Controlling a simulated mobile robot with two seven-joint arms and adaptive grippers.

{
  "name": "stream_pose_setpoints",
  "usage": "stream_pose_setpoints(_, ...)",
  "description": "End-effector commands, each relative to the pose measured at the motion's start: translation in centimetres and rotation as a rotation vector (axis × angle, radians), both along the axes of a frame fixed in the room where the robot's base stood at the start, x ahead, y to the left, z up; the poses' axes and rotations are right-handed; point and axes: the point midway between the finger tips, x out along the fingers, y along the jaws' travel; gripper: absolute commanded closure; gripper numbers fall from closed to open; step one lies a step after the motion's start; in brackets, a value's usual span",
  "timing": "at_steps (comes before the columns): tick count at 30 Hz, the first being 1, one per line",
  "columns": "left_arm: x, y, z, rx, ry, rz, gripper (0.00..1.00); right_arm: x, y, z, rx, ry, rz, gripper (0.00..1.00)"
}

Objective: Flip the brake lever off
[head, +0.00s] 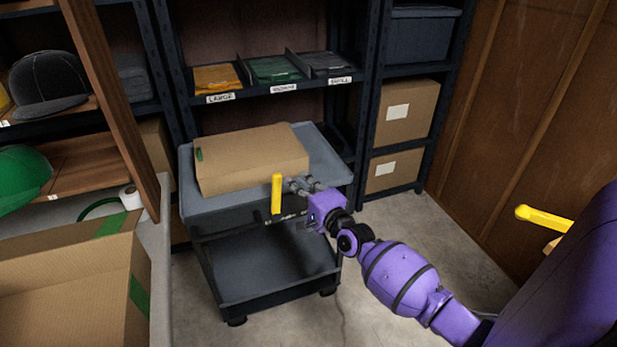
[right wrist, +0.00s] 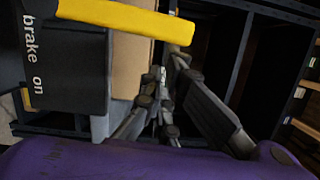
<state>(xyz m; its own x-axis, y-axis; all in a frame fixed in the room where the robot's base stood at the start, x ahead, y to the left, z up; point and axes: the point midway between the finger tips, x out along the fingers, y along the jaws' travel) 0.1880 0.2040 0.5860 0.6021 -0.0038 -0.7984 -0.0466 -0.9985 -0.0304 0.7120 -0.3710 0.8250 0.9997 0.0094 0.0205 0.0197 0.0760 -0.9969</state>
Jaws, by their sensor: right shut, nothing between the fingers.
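The yellow brake lever (head: 277,193) stands upright at the front of a grey cart (head: 330,172). In the right wrist view the lever (right wrist: 125,18) crosses the top, beside a black panel (right wrist: 65,65) lettered "brake on". My right gripper (head: 291,183) is shut and empty, just to the right of the lever near its upper part. Its fingers (right wrist: 165,90) also show in the right wrist view, close to the lever's end. I cannot tell whether they touch it. My left gripper is not in view.
A closed cardboard box (head: 250,158) lies on the cart's top, behind the lever. An open box (head: 70,285) stands at the lower left. Dark shelving (head: 370,75) stands behind the cart. A yellow handle (head: 545,217) shows at the right. Floor is clear right of the cart.

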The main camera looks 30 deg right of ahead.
Motion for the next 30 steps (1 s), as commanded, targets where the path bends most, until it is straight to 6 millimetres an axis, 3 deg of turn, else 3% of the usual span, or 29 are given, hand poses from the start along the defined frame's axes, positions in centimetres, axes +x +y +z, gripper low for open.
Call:
stream_pose_setpoints(10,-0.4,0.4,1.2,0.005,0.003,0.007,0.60,0.3,1.4,0.6,-0.005,0.002,-0.001,1.00)
stream_pose_setpoints(30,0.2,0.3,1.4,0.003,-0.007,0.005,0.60,0.4,1.7,0.6,-0.003,0.002,0.000,1.00)
